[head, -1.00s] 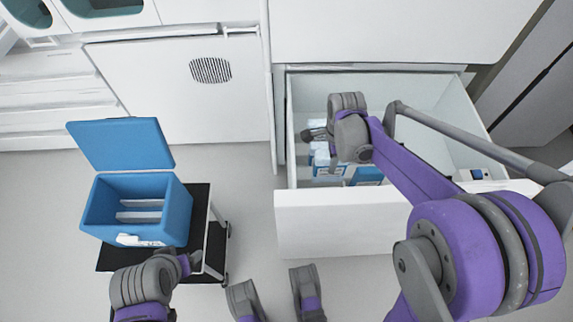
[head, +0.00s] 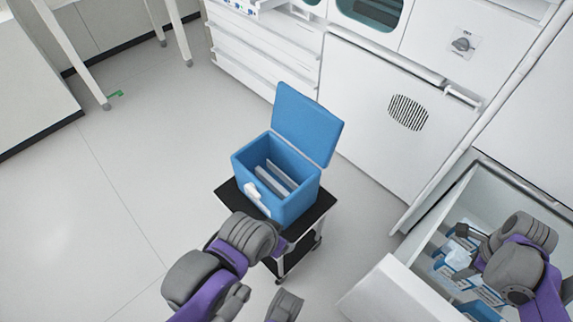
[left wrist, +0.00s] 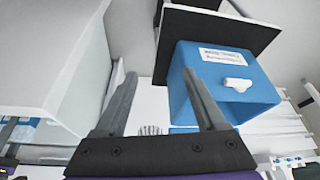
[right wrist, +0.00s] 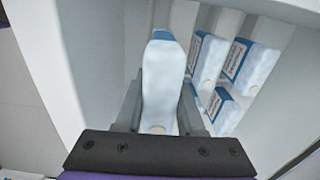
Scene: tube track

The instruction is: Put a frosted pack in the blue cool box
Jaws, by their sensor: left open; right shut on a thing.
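The blue cool box (head: 290,207) stands on a small black-topped cart with its lid (head: 307,125) open. Pale upright slabs (head: 272,182) show inside it. In the left wrist view the box (left wrist: 225,97) is to the right of my left gripper (left wrist: 162,95), which is open and empty. My right gripper (right wrist: 158,105) is shut on a frosted pack (right wrist: 164,85), whitish with a blue end. In the head view that gripper (head: 462,238) is at the drawer, partly hidden by my wrist. Several more frosted packs (right wrist: 240,65) lie beside the held one.
The white drawer (head: 385,292) is pulled out at the right; its walls surround my right gripper. The black cart top (head: 235,200) carries the box. White cabinets (head: 380,120) stand behind. Open floor (head: 110,220) lies to the left.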

